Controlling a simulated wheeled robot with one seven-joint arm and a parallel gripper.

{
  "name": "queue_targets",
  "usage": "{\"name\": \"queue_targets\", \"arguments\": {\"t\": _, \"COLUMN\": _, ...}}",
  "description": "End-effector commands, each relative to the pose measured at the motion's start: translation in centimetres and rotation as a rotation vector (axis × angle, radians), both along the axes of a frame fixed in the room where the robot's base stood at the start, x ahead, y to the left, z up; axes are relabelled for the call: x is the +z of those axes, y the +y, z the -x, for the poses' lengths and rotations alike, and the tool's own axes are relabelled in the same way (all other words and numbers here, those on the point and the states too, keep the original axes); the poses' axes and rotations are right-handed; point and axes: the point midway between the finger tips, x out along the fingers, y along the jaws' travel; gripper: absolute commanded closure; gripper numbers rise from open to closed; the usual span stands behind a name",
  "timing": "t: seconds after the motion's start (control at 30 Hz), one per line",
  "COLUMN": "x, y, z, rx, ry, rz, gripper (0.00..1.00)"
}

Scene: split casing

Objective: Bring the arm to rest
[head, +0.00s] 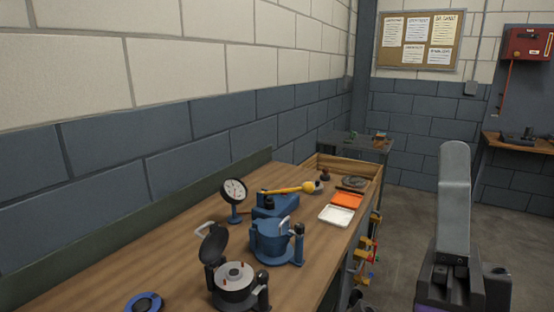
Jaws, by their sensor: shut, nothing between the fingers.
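My gripper (453,195) is at the right of the head view, close to the camera. Its pale grey fingers point up from a dark mount and are shut, with nothing seen between them. It is over the floor, to the right of the workbench (180,255) and apart from it. The rest of my arm is below the picture's edge or hidden. On the bench, an open round casing (235,290) has its dark lid raised. A blue casing (270,243) with a handle stands behind it.
A dial gauge (234,191), a yellow-handled tool (290,188), a white tray (336,215), an orange tray (347,200) and a blue ring (143,303) are on the bench. Tools (369,245) hang along its right edge. A grey table (370,142) stands beyond. Floor (405,225) between bench and gripper looks clear.

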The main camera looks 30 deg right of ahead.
Motion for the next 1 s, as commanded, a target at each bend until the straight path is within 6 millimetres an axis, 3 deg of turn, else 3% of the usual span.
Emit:
{"name": "queue_targets", "arguments": {"t": 0.23, "x": -10.2, "y": 1.9, "z": -3.1, "rx": -0.16, "ry": 0.403, "rz": 0.124, "gripper": 1.0}}
{"name": "queue_targets", "arguments": {"t": 0.47, "x": -20.6, "y": 3.6, "z": -2.4, "rx": -0.245, "ry": 0.752, "rz": 0.27, "gripper": 1.0}}
{"name": "queue_targets", "arguments": {"t": 0.67, "x": -29.1, "y": 4.9, "z": 1.0, "rx": -0.265, "ry": 1.03, "rz": 0.395, "gripper": 1.0}}
{"name": "queue_targets", "arguments": {"t": 0.8, "x": -34.2, "y": 5.8, "z": 4.8, "rx": -0.248, "ry": 1.212, "rz": 0.468, "gripper": 1.0}}
{"name": "queue_targets", "arguments": {"t": 1.0, "x": -39.2, "y": 6.8, "z": 10.8, "rx": -0.191, "ry": 1.421, "rz": 0.517, "gripper": 1.0}}
